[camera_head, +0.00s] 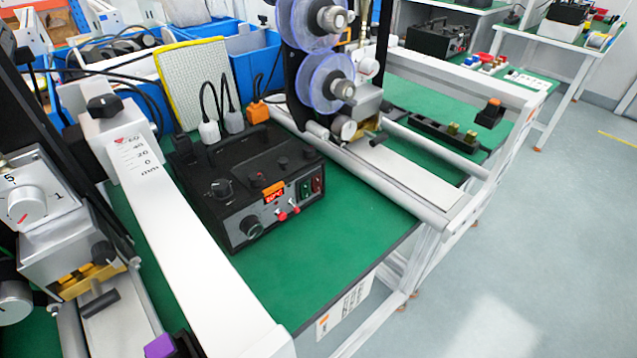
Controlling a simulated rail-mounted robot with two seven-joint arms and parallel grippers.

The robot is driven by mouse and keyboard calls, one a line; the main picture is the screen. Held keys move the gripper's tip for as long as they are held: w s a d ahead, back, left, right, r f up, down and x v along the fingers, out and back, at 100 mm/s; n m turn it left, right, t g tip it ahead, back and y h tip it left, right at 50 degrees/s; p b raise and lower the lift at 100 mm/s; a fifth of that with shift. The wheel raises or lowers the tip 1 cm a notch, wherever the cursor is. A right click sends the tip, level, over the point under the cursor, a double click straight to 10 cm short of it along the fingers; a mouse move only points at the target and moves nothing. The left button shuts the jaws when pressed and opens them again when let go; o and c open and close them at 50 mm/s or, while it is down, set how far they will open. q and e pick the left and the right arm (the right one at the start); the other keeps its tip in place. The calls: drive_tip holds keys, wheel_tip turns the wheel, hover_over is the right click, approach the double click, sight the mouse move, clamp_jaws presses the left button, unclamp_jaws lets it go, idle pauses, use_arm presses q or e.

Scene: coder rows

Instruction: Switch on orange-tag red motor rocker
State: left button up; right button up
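A black control box (250,195) stands on the green bench top near the middle. Its front face carries an orange tag (273,188) above a small red-lit display (275,197). At the right end of that face are a green rocker (305,189) and a red rocker (317,184) side by side. The red rocker is too small to tell which way it is tipped. Below the display are two small red-capped switches (288,212), and a black knob (250,227) is at the lower left. Neither of my grippers shows in the head view.
A white beam with a millimetre scale (185,240) runs along the box's left. A coder with clear blue reels (327,80) and a metal rail (400,175) stand to the right. Plugs and cables (209,130) rise behind. The green bench (335,240) before the box is clear.

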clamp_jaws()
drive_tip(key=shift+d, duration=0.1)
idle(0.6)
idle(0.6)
